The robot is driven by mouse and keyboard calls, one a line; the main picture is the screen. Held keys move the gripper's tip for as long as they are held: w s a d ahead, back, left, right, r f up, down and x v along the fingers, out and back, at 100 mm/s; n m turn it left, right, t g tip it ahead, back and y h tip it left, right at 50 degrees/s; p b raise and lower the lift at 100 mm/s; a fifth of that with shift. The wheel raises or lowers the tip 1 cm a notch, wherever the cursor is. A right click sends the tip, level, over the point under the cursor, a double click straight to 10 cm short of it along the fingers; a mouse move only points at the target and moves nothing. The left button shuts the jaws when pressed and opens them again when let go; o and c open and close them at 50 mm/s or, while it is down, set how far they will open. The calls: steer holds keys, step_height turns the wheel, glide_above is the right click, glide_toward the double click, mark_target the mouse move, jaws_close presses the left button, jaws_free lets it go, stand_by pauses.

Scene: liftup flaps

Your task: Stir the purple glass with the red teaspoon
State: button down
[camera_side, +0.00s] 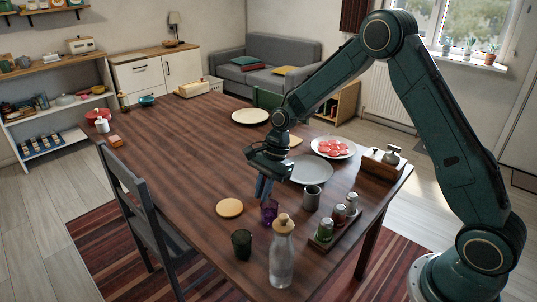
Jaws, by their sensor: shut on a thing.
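The purple glass (269,212) stands on the wooden table towards its near side. My gripper (264,195) points down just above the glass, its fingertips close to the rim. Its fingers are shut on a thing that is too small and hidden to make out. I cannot pick out the red teaspoon anywhere in this view. Whether anything reaches into the glass is also hidden.
Near the glass are a dark green glass (242,244), a corked bottle (282,258), a round wooden coaster (230,207), a grey mug (312,198) and a shaker tray (324,243). A grey plate (311,170) lies behind.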

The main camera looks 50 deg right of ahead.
steer(key=shift+r, duration=0.1)
steer(key=shift+r, duration=2.4)
